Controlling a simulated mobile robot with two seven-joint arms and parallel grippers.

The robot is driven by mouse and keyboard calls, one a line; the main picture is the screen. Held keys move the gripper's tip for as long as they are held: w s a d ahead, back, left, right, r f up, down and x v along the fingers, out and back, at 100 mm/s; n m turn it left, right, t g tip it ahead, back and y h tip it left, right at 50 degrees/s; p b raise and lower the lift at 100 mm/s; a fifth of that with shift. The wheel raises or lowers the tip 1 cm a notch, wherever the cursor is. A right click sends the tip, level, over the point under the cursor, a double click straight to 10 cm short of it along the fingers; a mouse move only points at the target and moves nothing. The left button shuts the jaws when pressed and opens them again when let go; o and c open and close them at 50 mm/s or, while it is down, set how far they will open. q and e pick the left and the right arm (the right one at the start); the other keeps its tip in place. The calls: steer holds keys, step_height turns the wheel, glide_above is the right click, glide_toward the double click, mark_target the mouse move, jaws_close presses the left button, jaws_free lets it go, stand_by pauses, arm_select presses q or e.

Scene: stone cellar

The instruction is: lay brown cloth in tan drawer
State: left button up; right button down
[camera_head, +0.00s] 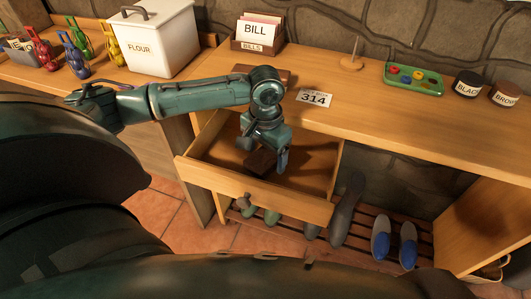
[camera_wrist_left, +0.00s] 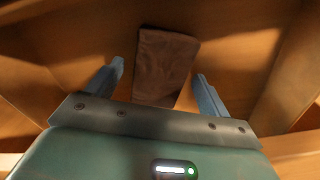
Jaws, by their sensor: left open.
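The tan drawer (camera_head: 262,196) is pulled open beneath the counter. The brown cloth (camera_head: 260,161) lies folded inside it, a dark flat patch on the drawer floor. In the left wrist view the cloth (camera_wrist_left: 166,66) lies flat and ahead of the fingers, with drawer walls around it. My left gripper (camera_head: 281,160) reaches down into the drawer from above and is next to the cloth. Its two blue fingers (camera_wrist_left: 158,85) are spread apart with the cloth showing between and beyond them. I cannot tell whether they touch it. My right gripper is not in view.
A flour box (camera_head: 150,40), a bill holder (camera_head: 258,33), a 314 card (camera_head: 314,98), a wooden spindle (camera_head: 352,55), a green tray (camera_head: 414,80) and two jars (camera_head: 467,84) stand on the counter. Shoes (camera_head: 381,240) sit on a slatted rack below. The counter's front middle is clear.

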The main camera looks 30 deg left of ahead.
mark_target(266, 156)
arm_select(q)
step_height(266, 156, up, 12)
steer(key=p, duration=0.1)
steer(key=shift+p, duration=0.4)
steer(key=shift+f, duration=0.1)
